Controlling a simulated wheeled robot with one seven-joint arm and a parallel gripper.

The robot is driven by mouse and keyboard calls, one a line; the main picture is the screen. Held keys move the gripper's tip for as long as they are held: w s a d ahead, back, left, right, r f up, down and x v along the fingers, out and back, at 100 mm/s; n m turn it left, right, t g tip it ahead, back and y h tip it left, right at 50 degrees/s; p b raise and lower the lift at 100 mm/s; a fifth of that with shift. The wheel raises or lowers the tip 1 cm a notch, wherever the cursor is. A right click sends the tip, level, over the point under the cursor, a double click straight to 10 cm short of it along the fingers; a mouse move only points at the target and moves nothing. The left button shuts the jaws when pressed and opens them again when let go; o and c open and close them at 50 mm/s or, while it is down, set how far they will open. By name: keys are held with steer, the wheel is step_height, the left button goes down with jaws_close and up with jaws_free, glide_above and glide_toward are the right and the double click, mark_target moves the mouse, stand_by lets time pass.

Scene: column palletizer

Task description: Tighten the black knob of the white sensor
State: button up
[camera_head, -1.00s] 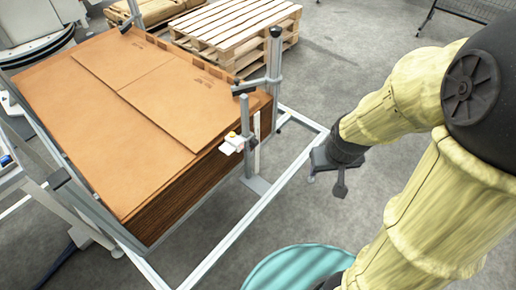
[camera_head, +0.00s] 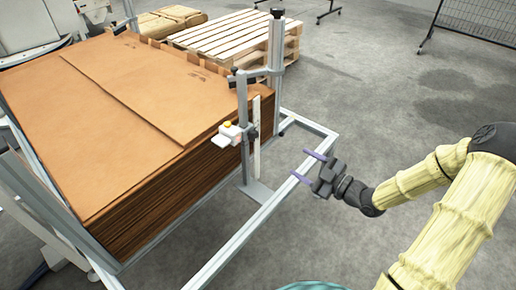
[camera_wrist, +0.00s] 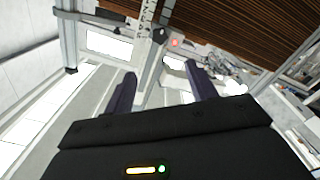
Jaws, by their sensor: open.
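A small dark part, probably the black knob (camera_head: 252,134), shows at the right of the post in the head view. In the wrist view a black knob (camera_wrist: 159,35) sits on the post, near a small red light. My gripper (camera_head: 304,166) is open and empty, its purple fingers pointing left toward the post, with a clear gap between. In the wrist view its fingers (camera_wrist: 160,74) lie on either side below the knob. The sensor body is hard to make out there.
A tall stack of brown cardboard sheets (camera_head: 120,95) fills the frame on the left. The frame's low rail (camera_head: 255,222) runs along the floor between my gripper and the post. Wooden pallets (camera_head: 230,36) lie behind. The grey floor to the right is open.

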mark_target(255, 137)
steer(key=shift+r, duration=0.1)
steer(key=x, duration=1.7)
steer(key=shift+w+a+b, duration=0.15)
steer(key=shift+a+b, duration=0.05)
steer(key=shift+b, duration=0.1)
steer(key=c, duration=1)
